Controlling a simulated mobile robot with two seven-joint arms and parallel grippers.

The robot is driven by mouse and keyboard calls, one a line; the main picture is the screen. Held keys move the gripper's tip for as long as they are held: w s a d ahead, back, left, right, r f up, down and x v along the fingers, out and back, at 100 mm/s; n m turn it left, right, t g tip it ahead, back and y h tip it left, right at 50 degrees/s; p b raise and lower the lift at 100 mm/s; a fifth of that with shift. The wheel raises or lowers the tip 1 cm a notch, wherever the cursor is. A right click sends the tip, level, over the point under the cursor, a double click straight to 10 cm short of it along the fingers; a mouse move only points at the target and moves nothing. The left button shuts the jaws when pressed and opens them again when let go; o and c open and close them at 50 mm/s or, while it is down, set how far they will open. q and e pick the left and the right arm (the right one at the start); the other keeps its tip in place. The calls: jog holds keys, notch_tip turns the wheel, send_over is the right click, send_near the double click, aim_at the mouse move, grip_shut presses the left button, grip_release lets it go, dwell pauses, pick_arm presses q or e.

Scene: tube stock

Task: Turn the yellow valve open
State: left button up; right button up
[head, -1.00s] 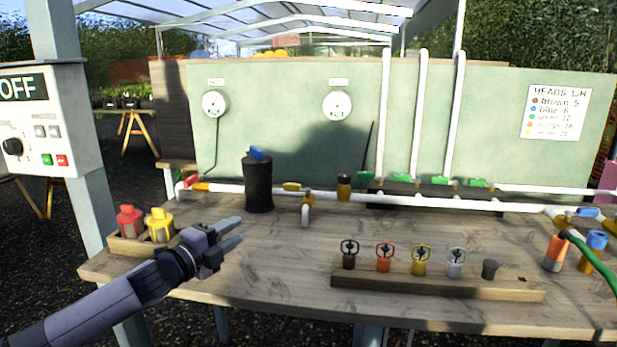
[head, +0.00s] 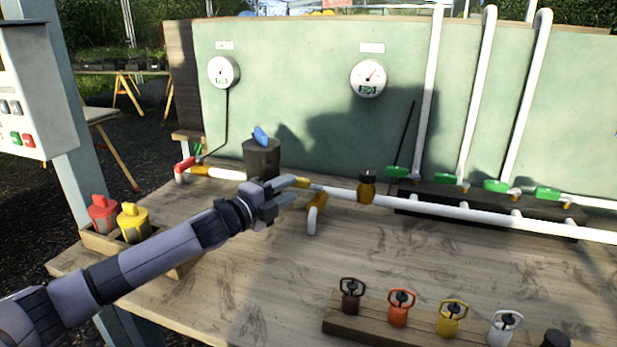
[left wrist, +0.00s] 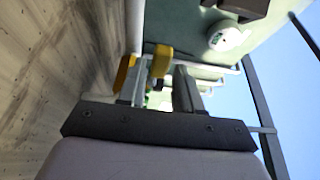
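The yellow valve handle (head: 309,185) sits on the white pipe (head: 340,193) along the back of the bench, just above a yellow fitting (head: 316,202). My left gripper (head: 290,190) reaches in from the left, its fingertips right beside the handle, partly covering it and the pipe. In the left wrist view the two fingers (left wrist: 160,90) are apart, and the yellow handle (left wrist: 162,61) shows between their tips. A second yellow part (left wrist: 124,73) shows left of the fingers there. I cannot tell whether a finger touches the handle. My right gripper is not in view.
A black canister (head: 262,158) with a blue top stands behind my gripper. A dark-capped yellow fitting (head: 366,187) is right along the pipe. Sprinkler heads stand in a wooden rack (head: 375,327) in front. The middle of the bench is clear.

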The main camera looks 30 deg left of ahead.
aim_at(297, 185)
pick_arm(q)
jog(key=shift+w+d+p, duration=0.1)
jog(key=shift+w+d, duration=0.05)
jog(key=shift+w, duration=0.9)
jog(key=shift+w+d+p, duration=0.15)
jog(key=shift+w+d, duration=0.05)
jog(key=shift+w, duration=0.8)
jog(key=shift+w+d+p, duration=0.1)
jog(key=shift+w+d, duration=0.05)
jog(key=shift+w, duration=0.9)
grip_shut()
jog(key=shift+d, duration=0.1)
